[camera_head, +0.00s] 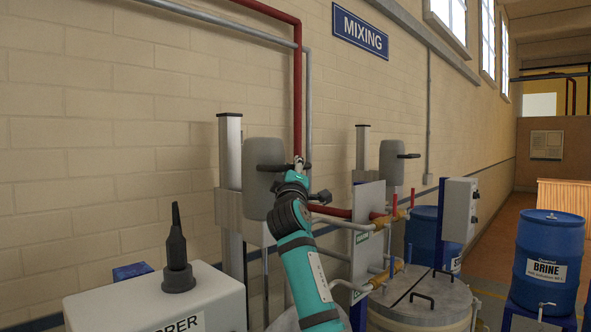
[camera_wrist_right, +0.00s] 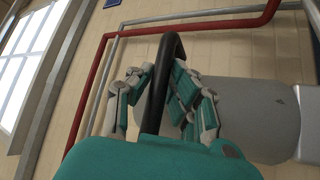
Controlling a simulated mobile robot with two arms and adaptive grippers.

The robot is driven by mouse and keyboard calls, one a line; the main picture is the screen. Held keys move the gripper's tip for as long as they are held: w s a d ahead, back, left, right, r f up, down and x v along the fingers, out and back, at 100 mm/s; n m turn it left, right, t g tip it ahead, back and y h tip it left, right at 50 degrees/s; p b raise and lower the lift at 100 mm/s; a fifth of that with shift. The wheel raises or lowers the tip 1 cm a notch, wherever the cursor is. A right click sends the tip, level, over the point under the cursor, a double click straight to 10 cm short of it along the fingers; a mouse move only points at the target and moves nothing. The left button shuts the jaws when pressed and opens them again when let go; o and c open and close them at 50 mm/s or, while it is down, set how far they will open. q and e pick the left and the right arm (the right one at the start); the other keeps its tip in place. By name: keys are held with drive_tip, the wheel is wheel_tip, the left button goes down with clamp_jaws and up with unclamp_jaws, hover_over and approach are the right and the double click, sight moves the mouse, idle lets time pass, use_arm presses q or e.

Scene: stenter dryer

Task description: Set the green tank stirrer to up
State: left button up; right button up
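A grey stirrer head (camera_head: 257,199) with a black bar handle (camera_head: 270,167) sits on an upright metal column (camera_head: 230,165) below the MIXING sign. My right gripper (camera_head: 299,165) is at this handle. In the right wrist view, the black handle (camera_wrist_right: 158,90) runs between the fingers of my right gripper (camera_wrist_right: 161,85), which are closed in on it from both sides. The grey head (camera_wrist_right: 258,110) is to the right there. My arm hides the tank below this stirrer, so its colour cannot be told. My left gripper is out of view.
A second grey stirrer head (camera_head: 391,163) with a black handle stands farther back, above a lidded tank (camera_head: 425,300). A white box (camera_head: 160,300) with a black spout is at front left. Red pipes (camera_head: 297,90) run along the wall. A blue brine drum (camera_head: 547,262) stands right.

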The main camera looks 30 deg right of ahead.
drive_tip(key=o, duration=0.4)
drive_tip(key=shift+r, duration=0.45)
drive_tip(key=shift+o, duration=0.3)
drive_tip(key=shift+s, duration=0.15)
drive_tip(key=shift+f, duration=0.1)
drive_tip(key=shift+s+f, duration=0.1)
drive_tip(key=shift+s+a+f, duration=0.15)
drive_tip(key=shift+a+f, duration=0.05)
drive_tip(key=v, duration=1.1)
drive_tip(key=shift+s, duration=0.15)
